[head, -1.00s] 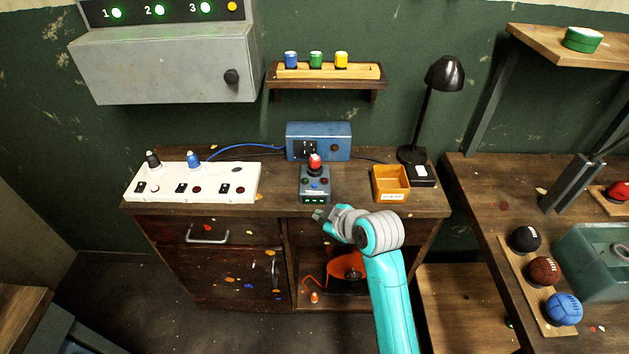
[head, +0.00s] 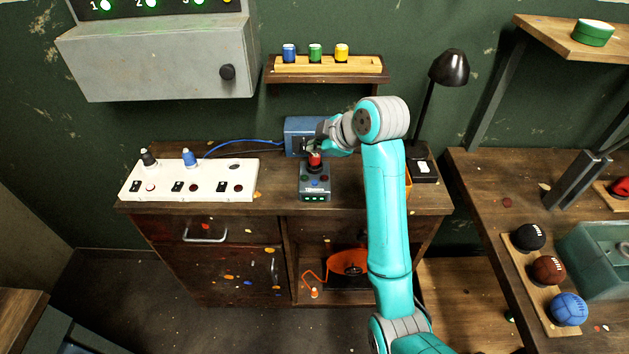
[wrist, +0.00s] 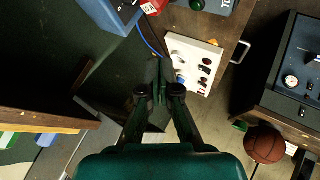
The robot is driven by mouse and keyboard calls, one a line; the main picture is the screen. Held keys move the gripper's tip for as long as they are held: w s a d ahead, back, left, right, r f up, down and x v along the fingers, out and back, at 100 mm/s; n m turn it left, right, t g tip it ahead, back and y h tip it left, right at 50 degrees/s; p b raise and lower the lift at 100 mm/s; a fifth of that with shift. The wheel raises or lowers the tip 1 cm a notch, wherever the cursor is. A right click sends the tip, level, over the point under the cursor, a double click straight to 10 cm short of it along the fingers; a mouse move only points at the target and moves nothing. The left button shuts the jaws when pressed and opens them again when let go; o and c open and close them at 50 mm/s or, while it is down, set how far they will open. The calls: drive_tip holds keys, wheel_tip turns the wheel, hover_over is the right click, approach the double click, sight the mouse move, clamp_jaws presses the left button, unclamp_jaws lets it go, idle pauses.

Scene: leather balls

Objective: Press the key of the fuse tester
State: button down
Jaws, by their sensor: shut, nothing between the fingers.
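The small grey device that looks like the fuse tester (head: 314,190) stands on the wooden cabinet. A red capped plug stands upright in its top (head: 315,161). Its sloped face has small coloured buttons, and green lights glow on its front edge. I cannot tell which part is the key. My gripper (head: 314,147) is just above and behind the red plug in the head view, partly covering its top; contact is unclear. In the wrist view my gripper (wrist: 158,68) has its fingers together with nothing between them.
A blue box (head: 302,130) with a socket stands right behind the tester. A white strip (head: 200,188) with switches and plugs lies to the left. An orange tray (head: 409,185) is mostly hidden behind my arm. A black lamp (head: 449,68) stands at the back right.

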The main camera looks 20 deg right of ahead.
sight(316, 183)
drive_tip(key=shift+f, duration=4.4)
drive_tip(key=shift+f, duration=0.15)
drive_tip(key=shift+f, duration=0.3)
drive_tip(key=shift+f, duration=0.4)
drive_tip(key=shift+r, duration=0.85)
